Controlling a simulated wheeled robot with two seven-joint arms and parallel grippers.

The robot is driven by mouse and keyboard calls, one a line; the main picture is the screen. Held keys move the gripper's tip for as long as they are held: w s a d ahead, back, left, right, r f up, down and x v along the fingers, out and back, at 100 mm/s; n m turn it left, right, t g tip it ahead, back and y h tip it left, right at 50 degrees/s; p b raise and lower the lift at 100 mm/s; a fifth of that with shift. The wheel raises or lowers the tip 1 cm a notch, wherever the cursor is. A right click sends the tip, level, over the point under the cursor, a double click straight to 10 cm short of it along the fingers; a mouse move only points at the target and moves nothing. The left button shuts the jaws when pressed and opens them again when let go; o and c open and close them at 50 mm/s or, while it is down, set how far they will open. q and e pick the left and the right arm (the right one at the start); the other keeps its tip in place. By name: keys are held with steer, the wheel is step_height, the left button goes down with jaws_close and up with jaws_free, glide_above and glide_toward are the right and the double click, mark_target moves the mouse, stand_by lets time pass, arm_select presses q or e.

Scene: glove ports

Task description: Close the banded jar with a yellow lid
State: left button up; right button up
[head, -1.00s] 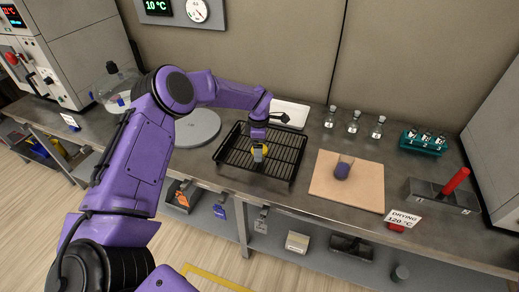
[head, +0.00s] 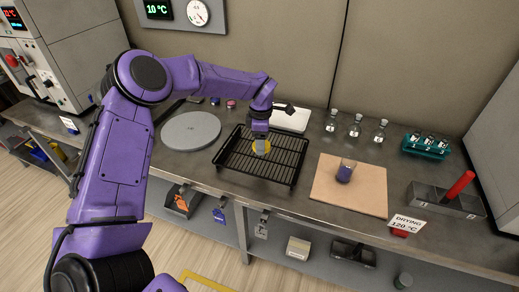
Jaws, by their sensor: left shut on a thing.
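A small clear jar (head: 346,171) with dark blue-purple contents or band stands upright on a tan board (head: 325,190) right of centre. Its top appears open, with no lid on it. My left gripper (head: 261,147) points down over the black wire rack (head: 285,168), left of the jar and apart from it. It is shut on a yellow lid (head: 266,147), of which only parts show around the fingers. I cannot tell whether the lid still touches the rack. My right gripper is not in view.
A grey round plate (head: 190,130) lies left of the rack. Several small flasks (head: 355,128) stand behind the board. A teal vial rack (head: 427,146), a metal block with a red rod (head: 459,187) and a drying sign (head: 407,223) are at right. A white tray (head: 292,118) lies behind the rack.

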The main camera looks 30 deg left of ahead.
arm_select(q)
steer(key=s+d+r+b, duration=0.3)
steer(key=s+d+r, duration=0.4)
steer(key=s+d, duration=0.1)
steer(key=shift+s, duration=0.25)
steer(key=s+d+f+m, duration=0.1)
steer(key=d+f+m, duration=0.3)
steer(key=m, duration=0.8)
steer(key=s+d+f+m, duration=0.1)
steer(key=d+f+m, duration=0.2)
steer(key=m, duration=0.9)
steer(key=shift+d+f, duration=0.35)
steer(key=shift+f, duration=0.6)
steer(key=shift+s, duration=0.1)
